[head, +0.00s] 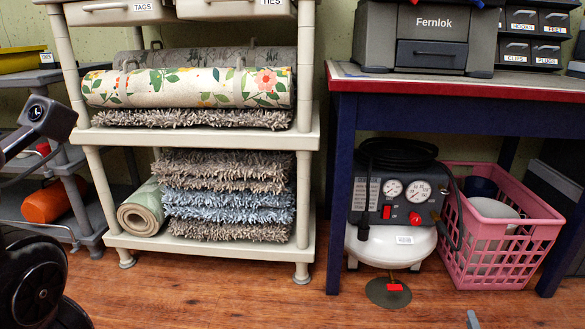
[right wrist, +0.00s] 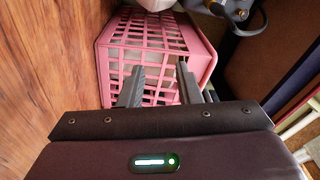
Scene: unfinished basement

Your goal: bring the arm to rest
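My right gripper shows in the right wrist view (right wrist: 160,67). Its two grey fingers stand apart with nothing held between them. They point toward a pink plastic basket (right wrist: 150,28); I cannot tell how wide the gap to it is. In the head view only a small grey tip of the right gripper (head: 472,319) shows at the bottom edge, in front of the pink basket (head: 500,243). Black links at the left edge of the head view seem to be my left arm; its gripper is not in sight.
A beige shelf (head: 225,140) holds rolled and stacked rugs. A blue table with a red edge (head: 450,82) carries a grey Fernlok case (head: 420,35). Under it stand an air compressor (head: 395,215) and the basket. A dark green disc (head: 385,294) lies on the floor; the wooden floor in front is clear.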

